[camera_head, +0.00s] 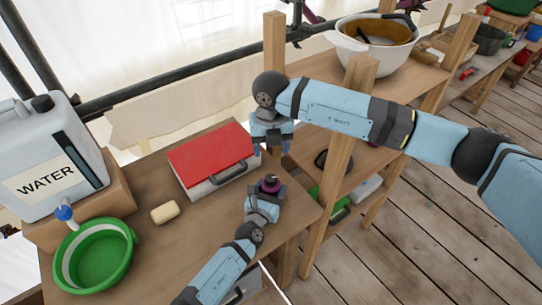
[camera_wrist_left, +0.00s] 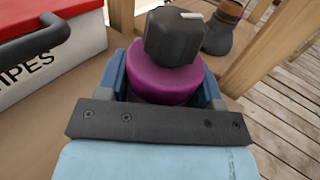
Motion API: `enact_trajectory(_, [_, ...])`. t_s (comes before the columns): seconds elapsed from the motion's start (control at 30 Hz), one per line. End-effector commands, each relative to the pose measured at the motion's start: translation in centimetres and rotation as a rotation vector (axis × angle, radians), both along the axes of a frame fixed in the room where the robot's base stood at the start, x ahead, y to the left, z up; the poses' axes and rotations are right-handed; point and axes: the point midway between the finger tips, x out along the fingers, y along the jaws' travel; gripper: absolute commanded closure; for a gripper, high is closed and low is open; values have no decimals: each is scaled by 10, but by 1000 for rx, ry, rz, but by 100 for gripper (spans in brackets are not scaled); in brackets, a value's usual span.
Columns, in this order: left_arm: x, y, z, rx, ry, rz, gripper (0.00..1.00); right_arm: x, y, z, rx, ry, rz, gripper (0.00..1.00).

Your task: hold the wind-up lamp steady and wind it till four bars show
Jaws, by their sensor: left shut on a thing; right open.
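The wind-up lamp (camera_head: 270,183) stands near the right end of the wooden table; it is a short purple body with a dark top. In the left wrist view the purple body (camera_wrist_left: 165,84) carries a black faceted knob (camera_wrist_left: 173,38) with a white mark on it. My left gripper (camera_head: 267,194) is shut around the purple body, a finger on each side. My right gripper (camera_head: 270,142) is open, points down, and is apart from the lamp, above it in the picture beside the red-lidded box. No charge bars are visible in either view.
The red-lidded box (camera_head: 211,158) with a dark handle sits left of the lamp. A soap bar (camera_head: 165,212), a green basin (camera_head: 95,258) and a water container (camera_head: 48,160) are farther left. A wooden shelf post (camera_head: 335,170) stands close on the right. Bare tabletop lies left of my left gripper.

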Motion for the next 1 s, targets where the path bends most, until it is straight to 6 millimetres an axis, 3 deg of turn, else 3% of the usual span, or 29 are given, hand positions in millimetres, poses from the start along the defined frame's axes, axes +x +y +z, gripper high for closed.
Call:
enact_trajectory(0.17, [0, 0, 0, 0, 0, 0, 68, 0, 0, 0, 0, -1, 249, 38])
enact_trajectory(1.0, [0, 0, 0, 0, 0, 0, 68, 0, 0, 0, -4, 0, 2175, 38])
